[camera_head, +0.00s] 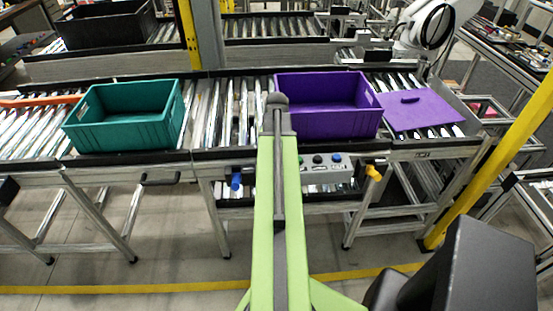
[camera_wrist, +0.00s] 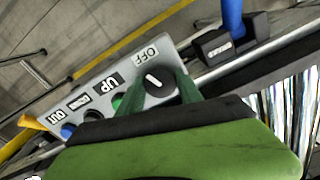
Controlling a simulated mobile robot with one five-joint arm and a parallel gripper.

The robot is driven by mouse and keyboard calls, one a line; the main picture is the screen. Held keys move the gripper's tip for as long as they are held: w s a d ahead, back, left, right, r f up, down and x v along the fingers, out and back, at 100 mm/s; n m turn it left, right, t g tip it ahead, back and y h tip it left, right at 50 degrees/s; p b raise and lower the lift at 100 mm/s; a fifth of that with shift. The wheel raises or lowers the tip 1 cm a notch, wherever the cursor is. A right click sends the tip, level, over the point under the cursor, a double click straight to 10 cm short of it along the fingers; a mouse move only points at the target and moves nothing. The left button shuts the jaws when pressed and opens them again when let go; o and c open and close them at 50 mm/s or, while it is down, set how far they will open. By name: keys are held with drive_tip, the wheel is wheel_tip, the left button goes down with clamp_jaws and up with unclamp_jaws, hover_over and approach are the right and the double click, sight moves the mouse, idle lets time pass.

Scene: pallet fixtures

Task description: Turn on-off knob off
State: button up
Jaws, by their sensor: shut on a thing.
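The on-off knob (camera_wrist: 153,80) is round and black with a white line, and sits at one end of a grey control panel (camera_wrist: 180,54). Its white line slants from upper left to lower right, just below the OFF label. My gripper (camera_wrist: 159,86) has its two green fingers on either side of the knob, shut on it. In the head view, the panel (camera_head: 341,174) hangs under the conveyor's front edge, and my green arm hides the knob and my gripper.
Further along the panel are UP, DOWN and OUT labels with green, black and blue buttons. A blue handle (camera_head: 236,181) and a yellow one (camera_head: 374,173) flank the panel. A teal crate (camera_head: 125,130) and a purple crate (camera_head: 335,122) stand on the rollers above.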

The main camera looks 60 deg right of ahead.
drive_tip(key=shift+s+d+m, duration=0.1)
drive_tip(key=shift+d+m, duration=0.1)
drive_tip(key=shift+m, duration=2)
drive_tip(key=o, duration=1.4)
drive_tip(key=shift+c, duration=0.2)
drive_tip(key=shift+a, duration=0.1)
